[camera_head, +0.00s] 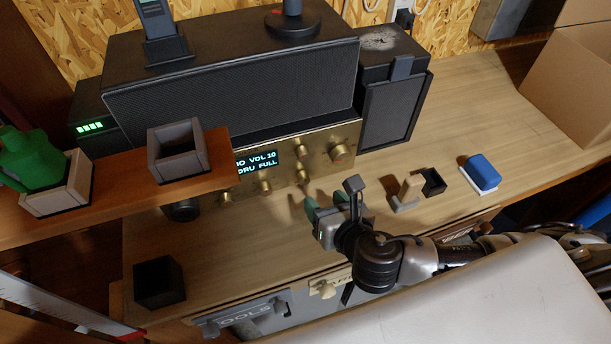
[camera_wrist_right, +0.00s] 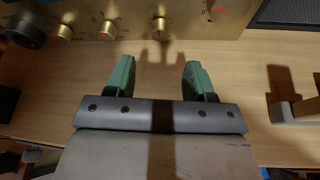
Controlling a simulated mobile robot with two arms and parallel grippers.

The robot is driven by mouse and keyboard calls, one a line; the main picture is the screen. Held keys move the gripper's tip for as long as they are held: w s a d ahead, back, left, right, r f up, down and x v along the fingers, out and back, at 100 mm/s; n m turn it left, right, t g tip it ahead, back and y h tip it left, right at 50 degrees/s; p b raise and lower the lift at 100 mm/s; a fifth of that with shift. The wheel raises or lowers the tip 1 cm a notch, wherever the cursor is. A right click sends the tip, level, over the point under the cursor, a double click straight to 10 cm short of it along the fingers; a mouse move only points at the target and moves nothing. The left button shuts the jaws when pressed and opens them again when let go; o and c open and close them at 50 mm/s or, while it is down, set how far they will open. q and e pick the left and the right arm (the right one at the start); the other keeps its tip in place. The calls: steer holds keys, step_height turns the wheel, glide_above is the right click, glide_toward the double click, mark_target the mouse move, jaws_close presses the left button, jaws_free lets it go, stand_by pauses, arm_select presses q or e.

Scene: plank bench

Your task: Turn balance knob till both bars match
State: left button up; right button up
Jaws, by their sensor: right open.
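The brass amplifier panel (camera_head: 325,142) carries several knobs: a large one (camera_head: 340,153) at right and smaller ones (camera_head: 265,186) along the bottom. I cannot read which is the balance knob. The lit display (camera_head: 264,162) shows "VOL10" and "FULL"; its left part is hidden by the wooden shelf, and no pair of bars shows on it. My right gripper (camera_head: 334,197) is open and empty in front of the panel, apart from the knobs. In the right wrist view its green fingers (camera_wrist_right: 158,74) point at the panel, below a small brass knob (camera_wrist_right: 160,28). My left gripper is out of view.
The wooden shelf (camera_head: 110,205) juts in at left with a grey open box (camera_head: 178,151) on it. A black box (camera_head: 159,282) stands at front left. A phone-stand-like piece (camera_head: 405,194) and a blue block (camera_head: 482,172) lie at right. The bench behind them is clear.

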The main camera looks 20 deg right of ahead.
mark_target(306, 181)
steer(key=x, duration=0.3)
steer(key=shift+w, duration=0.45)
steer(key=p+x, duration=0.1)
steer(key=x, duration=0.3)
steer(key=shift+w+f, duration=0.3)
steer(key=shift+a, duration=0.1)
steer(key=c, duration=0.4)
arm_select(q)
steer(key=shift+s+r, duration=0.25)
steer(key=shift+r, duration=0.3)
arm_select(e)
steer(key=c, duration=0.5)
